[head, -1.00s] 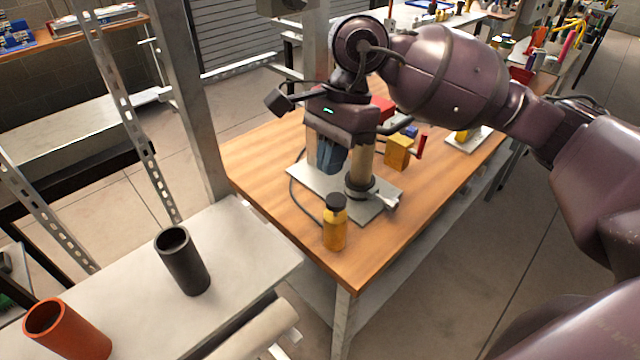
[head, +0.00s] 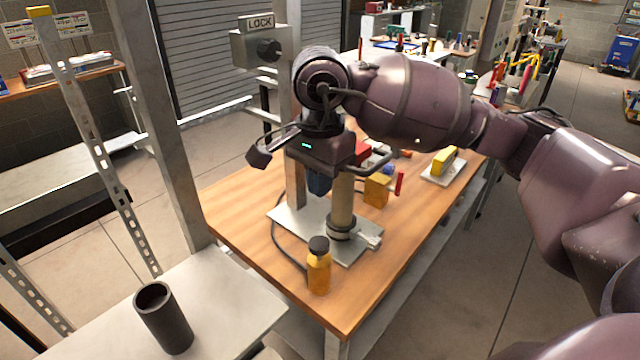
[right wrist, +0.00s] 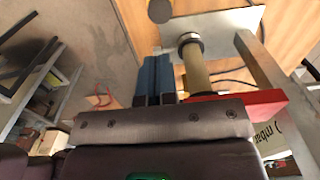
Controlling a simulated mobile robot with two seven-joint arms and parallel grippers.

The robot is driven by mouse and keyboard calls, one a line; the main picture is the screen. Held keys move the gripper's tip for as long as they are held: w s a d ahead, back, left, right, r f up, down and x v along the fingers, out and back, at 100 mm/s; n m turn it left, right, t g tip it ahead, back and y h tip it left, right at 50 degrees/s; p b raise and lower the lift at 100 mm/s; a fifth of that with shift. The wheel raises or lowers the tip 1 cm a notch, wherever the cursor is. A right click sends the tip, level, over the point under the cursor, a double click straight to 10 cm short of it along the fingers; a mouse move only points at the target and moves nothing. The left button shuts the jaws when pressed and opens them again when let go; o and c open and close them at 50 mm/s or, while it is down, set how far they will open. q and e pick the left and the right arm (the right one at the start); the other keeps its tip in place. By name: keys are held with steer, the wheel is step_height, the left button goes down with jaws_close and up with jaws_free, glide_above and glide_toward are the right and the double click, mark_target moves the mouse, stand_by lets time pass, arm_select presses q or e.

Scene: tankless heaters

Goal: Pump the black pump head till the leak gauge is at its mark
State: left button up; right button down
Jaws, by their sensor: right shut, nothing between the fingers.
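My right gripper (head: 318,187) hangs over the wooden table, its blue fingers pointing down and closed with nothing between them. The fingers also show in the right wrist view (right wrist: 154,78). Just beside them a tan upright cylinder (head: 342,205) with a black collar at its foot stands on a grey metal plate (head: 300,220). In the right wrist view the cylinder (right wrist: 195,70) is right of the fingers, apart from them. Its upper end is hidden by my gripper, and I cannot make out the black pump head. A white panel lettered "mbar" (right wrist: 268,135) is partly covered; no gauge reading shows. My left gripper is out of view.
An amber bottle (head: 319,268) with a black cap stands near the table's front corner. A yellow block (head: 377,190) and a red part (head: 362,153) are behind the cylinder. A metal post (head: 165,120) and a black tube (head: 163,318) on a grey shelf are at left.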

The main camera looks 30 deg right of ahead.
mark_target(321, 243)
step_height(321, 243, down, 12)
steer(key=shift+r, duration=0.25)
steer(key=shift+f, duration=0.1)
stand_by(0.4)
steer(key=shift+f+b, duration=0.95)
steer(key=shift+f, duration=0.35)
steer(key=shift+s, duration=0.1)
steer(key=shift+r, duration=0.1)
